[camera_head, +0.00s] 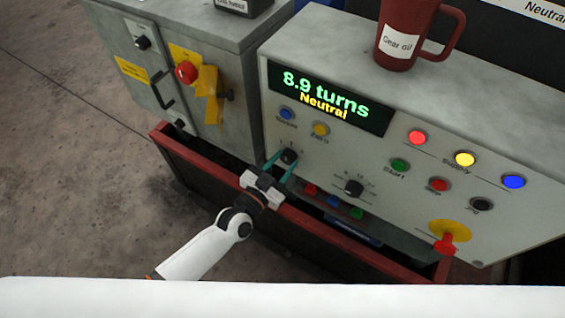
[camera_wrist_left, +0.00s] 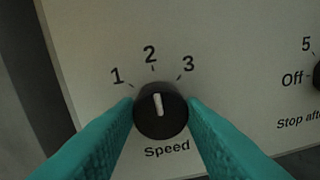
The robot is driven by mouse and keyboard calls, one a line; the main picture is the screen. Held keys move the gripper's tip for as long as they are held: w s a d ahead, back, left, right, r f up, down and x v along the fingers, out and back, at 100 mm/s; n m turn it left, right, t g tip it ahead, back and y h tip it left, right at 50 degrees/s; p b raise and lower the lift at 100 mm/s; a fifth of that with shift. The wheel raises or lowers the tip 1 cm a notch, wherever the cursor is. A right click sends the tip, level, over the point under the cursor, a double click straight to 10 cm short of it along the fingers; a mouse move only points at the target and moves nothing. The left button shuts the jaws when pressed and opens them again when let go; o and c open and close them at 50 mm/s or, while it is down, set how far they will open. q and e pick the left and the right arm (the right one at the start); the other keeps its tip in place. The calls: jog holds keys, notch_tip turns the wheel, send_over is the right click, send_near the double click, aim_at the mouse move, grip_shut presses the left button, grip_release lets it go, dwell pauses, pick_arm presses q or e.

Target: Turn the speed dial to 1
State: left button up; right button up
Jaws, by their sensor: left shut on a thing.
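The speed dial (camera_wrist_left: 160,112) is a round black knob with a white pointer, labelled Speed, with marks 1, 2 and 3 above it. My right gripper is not in view.
The panel display (camera_head: 331,100) reads 8.9 turns, Neutral. A second black knob (camera_head: 353,188) is to the right of the dial. A red Gear oil jug (camera_head: 405,35) stands on top. A red-edged trough (camera_head: 330,235) runs below.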

pick_arm(q)
jog(key=shift+f, duration=0.1)
jog(key=n+b, duration=0.1)
jog(key=n, duration=0.3)
jog(key=shift+n+b, duration=0.7)
jog(key=shift+n, duration=1.7)
jog(key=shift+t, duration=0.3)
jog(key=o, duration=1)
jog(key=shift+s+a, duration=0.1)
jog(key=b+v, duration=0.1)
jog(key=v, duration=1)
jog(key=shift+s+a, duration=0.25)
jog(key=shift+s, duration=0.1)
jog(key=shift+f, duration=0.1)
